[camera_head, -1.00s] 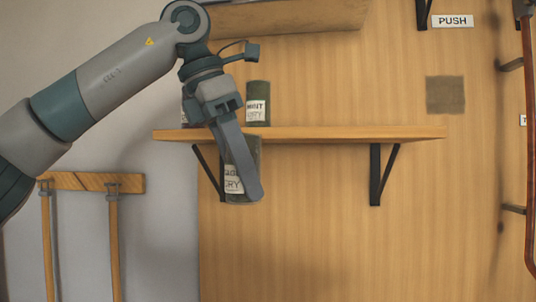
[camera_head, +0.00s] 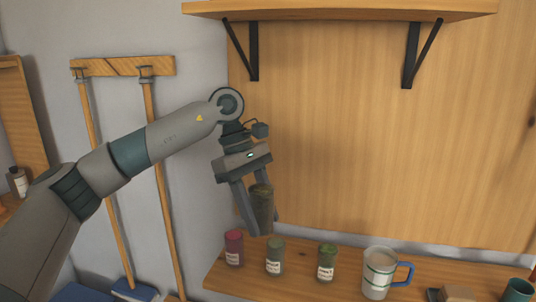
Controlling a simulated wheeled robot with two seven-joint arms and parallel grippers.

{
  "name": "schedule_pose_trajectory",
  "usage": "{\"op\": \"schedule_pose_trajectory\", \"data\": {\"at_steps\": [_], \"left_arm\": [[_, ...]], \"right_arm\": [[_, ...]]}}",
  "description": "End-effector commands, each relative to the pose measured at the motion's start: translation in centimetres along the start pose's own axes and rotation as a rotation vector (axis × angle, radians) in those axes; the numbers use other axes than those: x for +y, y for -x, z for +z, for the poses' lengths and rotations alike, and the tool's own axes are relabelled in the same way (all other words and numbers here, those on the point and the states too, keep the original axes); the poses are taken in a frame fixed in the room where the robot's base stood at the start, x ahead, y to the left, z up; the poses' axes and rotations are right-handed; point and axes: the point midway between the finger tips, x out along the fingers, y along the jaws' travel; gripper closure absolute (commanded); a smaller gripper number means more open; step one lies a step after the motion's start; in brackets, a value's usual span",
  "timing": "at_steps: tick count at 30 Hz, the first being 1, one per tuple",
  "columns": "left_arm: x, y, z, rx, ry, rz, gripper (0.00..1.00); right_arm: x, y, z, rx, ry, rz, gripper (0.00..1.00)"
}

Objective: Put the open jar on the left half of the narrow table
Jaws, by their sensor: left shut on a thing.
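My left gripper (camera_head: 257,222) is shut on a dark greenish-brown jar (camera_head: 262,205) and holds it nearly upright, slightly tilted, in the air. The jar's label does not show, and I cannot tell whether its top is open. A narrow wooden table (camera_head: 250,281) runs along the bottom right of the view. The held jar appears above its left part, over a row of smaller jars. My right gripper is not in view.
On the table stand a pink jar (camera_head: 234,248), a grey-green jar (camera_head: 275,257), a green jar (camera_head: 327,262), a white mug (camera_head: 378,273) and a dark green cup (camera_head: 518,290). A wall shelf (camera_head: 340,10) is above. Long-handled tools (camera_head: 160,190) hang at left.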

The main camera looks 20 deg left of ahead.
Motion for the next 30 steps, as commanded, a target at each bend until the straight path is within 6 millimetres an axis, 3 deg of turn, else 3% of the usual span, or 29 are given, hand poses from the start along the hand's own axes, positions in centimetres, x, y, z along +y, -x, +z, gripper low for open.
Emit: {"op": "schedule_pose_trajectory", "data": {"at_steps": [1,9,15,18,24,30], "left_arm": [[-0.7,-2.8,-1.2,-0.004,-0.062,-0.037,0.83],[-5.6,-15.5,-6.0,-0.005,-0.461,-0.2,0.83],[-11.2,-24.1,-8.2,-0.006,-0.755,-0.32,0.83],[-13.9,-27.5,-8.8,-0.005,-0.881,-0.369,0.83],[-17.8,-31.5,-9.3,-0.001,-1.044,-0.433,0.83],[-18.9,-32.5,-9.4,0.002,-1.092,-0.451,0.83]], "right_arm": [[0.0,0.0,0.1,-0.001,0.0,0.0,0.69],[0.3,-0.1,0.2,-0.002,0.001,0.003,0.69],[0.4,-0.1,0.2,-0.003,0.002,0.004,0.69],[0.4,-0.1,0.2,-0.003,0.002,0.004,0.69],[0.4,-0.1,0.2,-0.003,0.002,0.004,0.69],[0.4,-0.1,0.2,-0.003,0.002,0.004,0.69]]}}
